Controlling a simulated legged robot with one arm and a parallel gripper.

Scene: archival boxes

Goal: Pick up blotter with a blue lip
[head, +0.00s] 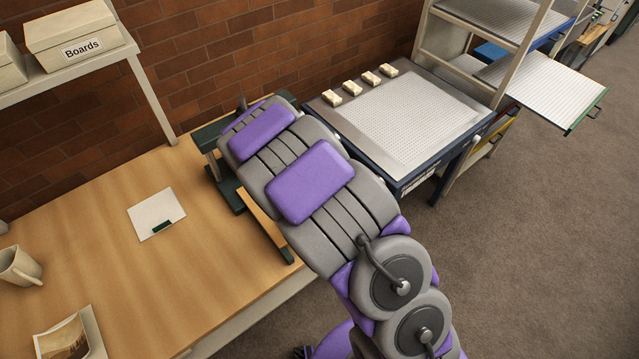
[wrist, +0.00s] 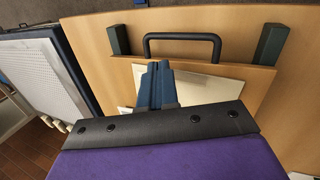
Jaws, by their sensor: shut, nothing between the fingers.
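My gripper shows in the wrist view, its two dark blue fingers (wrist: 157,84) close together and shut with nothing seen between them. Behind the fingers a cream flat sheet (wrist: 205,88) lies on a wooden board; its edge under the fingers is hidden, so I cannot tell if it has a blue lip. In the head view my arm hides my gripper. A white flat sheet with a dark green tab (head: 156,213) lies on the wooden table left of my arm. No blue lip shows clearly in either view.
A dark green press frame (head: 207,137) stands at the table's back edge, partly behind my arm. The wrist view shows a dark handle (wrist: 182,37) between two posts. A mug (head: 19,266) and a photo (head: 63,338) lie left. A perforated bench (head: 420,120) stands right.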

